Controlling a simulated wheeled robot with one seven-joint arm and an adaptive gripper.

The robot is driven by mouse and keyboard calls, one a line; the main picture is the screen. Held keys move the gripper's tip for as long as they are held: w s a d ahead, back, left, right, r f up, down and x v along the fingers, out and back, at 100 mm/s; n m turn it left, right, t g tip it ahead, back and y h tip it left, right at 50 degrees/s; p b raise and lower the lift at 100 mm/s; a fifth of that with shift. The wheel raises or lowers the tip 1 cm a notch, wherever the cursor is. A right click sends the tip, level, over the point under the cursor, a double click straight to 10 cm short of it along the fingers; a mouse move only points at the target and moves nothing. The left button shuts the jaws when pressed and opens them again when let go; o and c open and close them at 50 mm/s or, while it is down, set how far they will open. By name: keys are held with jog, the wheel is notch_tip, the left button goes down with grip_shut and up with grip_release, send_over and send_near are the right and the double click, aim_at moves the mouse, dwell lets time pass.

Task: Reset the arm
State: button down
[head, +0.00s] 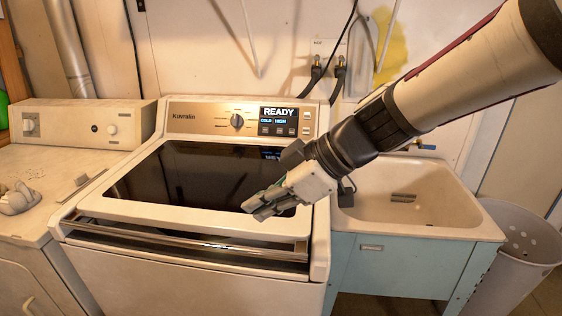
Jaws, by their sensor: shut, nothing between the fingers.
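My gripper (262,208) is in the middle of the head view, at the end of my arm, which reaches in from the upper right. Its fingers are together with nothing between them, and they point down and to the left. In the picture it overlaps the right front part of the washer's dark glass lid (190,172). I cannot tell how far above the lid it is. The washer (160,278) has a panel that reads READY.
A sink (440,212) on a blue cabinet (395,265) stands right of the washer, with a grey perforated bin (520,245) at the far right. An older white appliance (70,160) stands on the left, with a crumpled light object (18,198) on top. Hoses (338,75) hang on the wall.

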jog(key=s+d+r+m+t+h+p, duration=0.1)
jog(key=s+d+m+h, duration=0.3)
jog(key=s+d+m, duration=0.4)
jog(key=s+d+r+m+t+h+p, duration=0.1)
jog(key=s+d+r+m+h+p, duration=0.2)
jog(key=s+d+m, duration=0.6)
jog(key=s+d+h, duration=0.1)
jog(key=d+h, duration=0.1)
jog(key=d, duration=0.6)
jog(key=shift+s+r+t, duration=0.15)
jog(key=shift+r+t, duration=0.1)
jog(key=shift+t, duration=0.05)
